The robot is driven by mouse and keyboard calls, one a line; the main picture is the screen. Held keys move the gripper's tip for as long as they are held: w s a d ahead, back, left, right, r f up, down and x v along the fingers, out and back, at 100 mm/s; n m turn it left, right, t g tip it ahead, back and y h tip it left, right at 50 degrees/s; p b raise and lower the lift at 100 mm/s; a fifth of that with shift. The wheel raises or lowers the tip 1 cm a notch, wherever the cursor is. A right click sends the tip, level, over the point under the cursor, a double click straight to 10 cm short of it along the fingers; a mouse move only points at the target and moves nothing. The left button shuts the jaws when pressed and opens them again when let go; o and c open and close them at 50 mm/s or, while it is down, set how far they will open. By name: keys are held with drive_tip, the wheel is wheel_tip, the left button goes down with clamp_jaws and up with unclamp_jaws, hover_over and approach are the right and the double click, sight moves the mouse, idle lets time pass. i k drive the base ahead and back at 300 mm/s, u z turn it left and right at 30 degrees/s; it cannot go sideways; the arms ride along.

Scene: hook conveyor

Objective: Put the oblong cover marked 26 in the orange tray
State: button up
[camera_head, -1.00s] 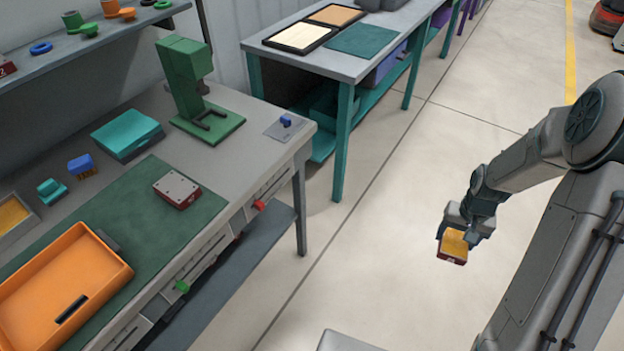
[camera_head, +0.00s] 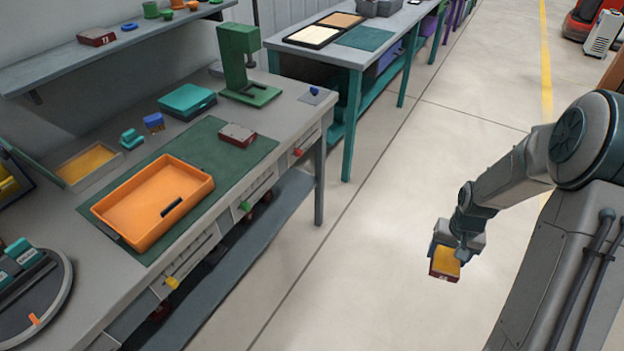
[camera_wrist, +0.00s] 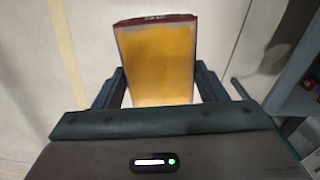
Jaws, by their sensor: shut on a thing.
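My gripper (camera_head: 457,246) is shut on an oblong cover (camera_head: 444,264) with a yellow-orange face and a dark red edge. It holds the cover in the air over the floor, right of the workbench. In the wrist view the cover (camera_wrist: 157,62) sits between the two fingers (camera_wrist: 158,90). Pale marks show on its red edge, too small to read. The orange tray (camera_head: 150,199) lies on the green mat on the workbench, left of my gripper and well apart from it. A dark handle shows on its near side, and it looks empty.
On the green mat (camera_head: 215,150) lies a red block with a grey top (camera_head: 237,135). A teal case (camera_head: 187,100), a green press (camera_head: 244,65) and a round turntable (camera_head: 40,295) stand on the bench. A shelf (camera_head: 100,55) hangs above. The floor between bench and arm is clear.

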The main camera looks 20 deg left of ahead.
sight(153, 200)
drive_tip(key=z, duration=0.05)
drive_tip(key=k, duration=0.2)
drive_tip(key=u, duration=1.9)
